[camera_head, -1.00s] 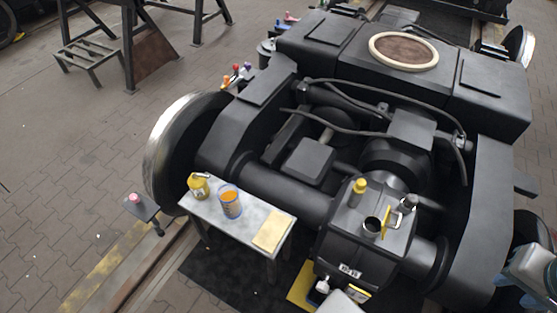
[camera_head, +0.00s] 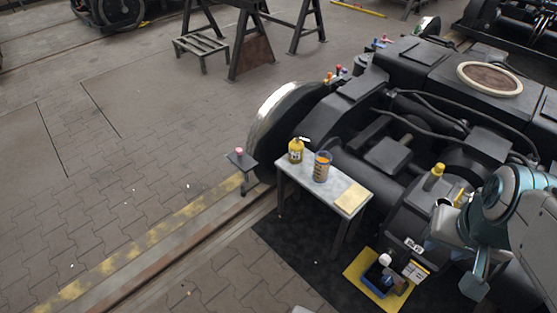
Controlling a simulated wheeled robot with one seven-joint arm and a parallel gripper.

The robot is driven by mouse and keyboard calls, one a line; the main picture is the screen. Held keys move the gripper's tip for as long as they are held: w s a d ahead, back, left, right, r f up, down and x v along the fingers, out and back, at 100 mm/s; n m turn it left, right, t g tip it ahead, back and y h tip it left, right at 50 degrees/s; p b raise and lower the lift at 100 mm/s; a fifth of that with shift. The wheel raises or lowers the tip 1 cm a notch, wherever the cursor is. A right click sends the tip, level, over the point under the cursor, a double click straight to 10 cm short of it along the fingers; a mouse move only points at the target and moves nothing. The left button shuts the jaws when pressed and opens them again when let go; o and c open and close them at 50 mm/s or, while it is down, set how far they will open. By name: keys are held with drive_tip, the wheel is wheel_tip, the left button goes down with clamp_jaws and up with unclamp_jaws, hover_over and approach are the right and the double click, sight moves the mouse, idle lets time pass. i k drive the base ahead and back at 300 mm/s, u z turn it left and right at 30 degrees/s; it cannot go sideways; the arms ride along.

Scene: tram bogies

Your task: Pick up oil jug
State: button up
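A small grey table (camera_head: 342,218) stands beside the bogie's wheel. On its left end is a squat yellow container (camera_head: 296,152) with a dark label and a small light top. Right next to it stands an upright clear jug (camera_head: 321,168) with amber contents and a bluish rim. I cannot tell for certain which of the two is the oil jug; the amber one looks like a jug of oil. Part of my arm shows at the right edge, well away from both. My gripper's fingertips cannot be made out.
A yellow pad (camera_head: 352,198) lies on the table's right end. A yellow tray (camera_head: 357,269) with bottles and a blue box sits on the dark mat below. A small stand (camera_head: 241,160) holds a pink item. The bogie (camera_head: 400,115) blocks the right; paved floor at left is open.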

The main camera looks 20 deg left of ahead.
sight(322, 167)
drive_tip(key=u, duration=0.3)
drive_tip(key=k, duration=0.4)
drive_tip(key=u, duration=0.1)
drive_tip(key=i, duration=0.75)
drive_tip(key=u, duration=0.3)
drive_tip(key=k, duration=0.5)
drive_tip(key=u, duration=0.7)
drive_tip(key=i, duration=1.05)
drive_tip(key=z, duration=0.4)
